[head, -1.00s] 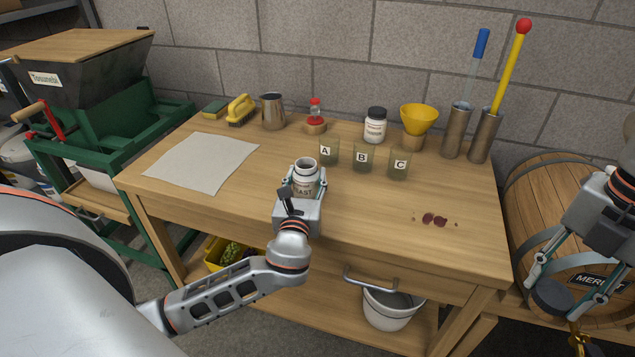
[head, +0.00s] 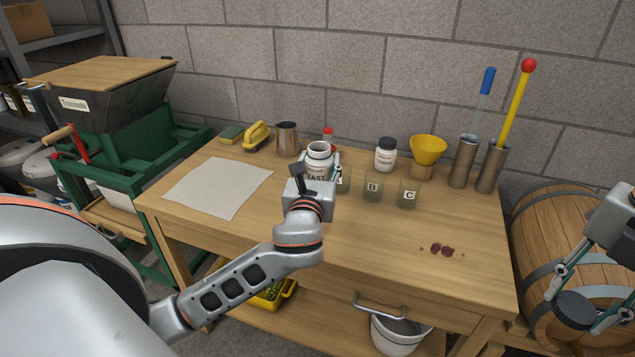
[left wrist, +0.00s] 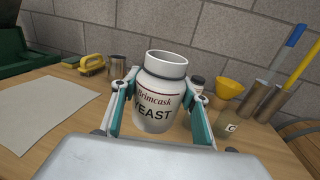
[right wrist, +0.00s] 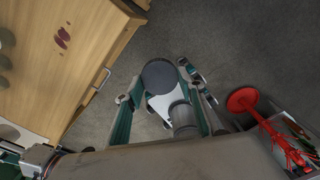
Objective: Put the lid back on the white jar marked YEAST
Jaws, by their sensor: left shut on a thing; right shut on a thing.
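The white jar marked YEAST (head: 319,160) is upright with its mouth open, over the back-middle part of the workbench. My left gripper (head: 318,178) is shut around its body; the left wrist view shows the jar (left wrist: 160,95) between both fingers. I cannot tell whether its base touches the bench. A dark round lid (head: 575,309) is in my right gripper (head: 580,292), off the bench's right end in front of the barrel. The right wrist view shows the lid (right wrist: 160,76) between the fingertips, above the floor. The lid and jar are far apart.
Glasses B (head: 373,188) and C (head: 409,194) stand right of the jar, and glass A is partly hidden behind my gripper. Behind are a dark-capped white bottle (head: 386,157) and yellow funnel (head: 428,148). The bench front is clear except for dark red stains (head: 442,250).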

